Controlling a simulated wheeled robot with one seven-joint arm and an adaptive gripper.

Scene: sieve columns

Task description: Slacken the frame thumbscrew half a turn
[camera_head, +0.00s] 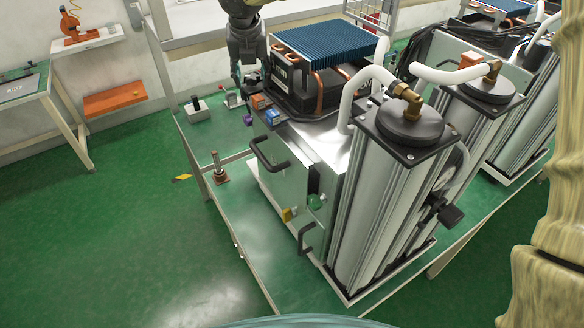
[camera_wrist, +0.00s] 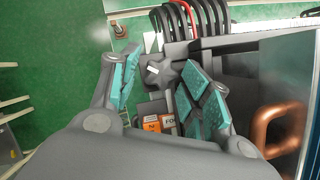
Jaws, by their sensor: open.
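A dark grey star-shaped knob (camera_wrist: 166,73) with a small white mark shows in the wrist view; it looks like the frame thumbscrew. My gripper (camera_wrist: 160,60) is open, with one teal-padded finger left of the knob and one right. A gap shows between the left pad and the knob; the right pad is close to it, and I cannot tell whether it touches. In the head view my gripper (camera_head: 249,84) points down at the back left of the machine, beside the black block under the blue finned cooler. The knob cannot be made out there.
Orange and blue-white boxes (camera_head: 267,108) sit close to my gripper. The blue finned cooler (camera_head: 325,48) and copper pipes (camera_wrist: 276,122) are to its right. Black cables (camera_wrist: 190,18) run behind the knob. Tall metal columns (camera_head: 378,205) stand at the front right. Green floor at left is open.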

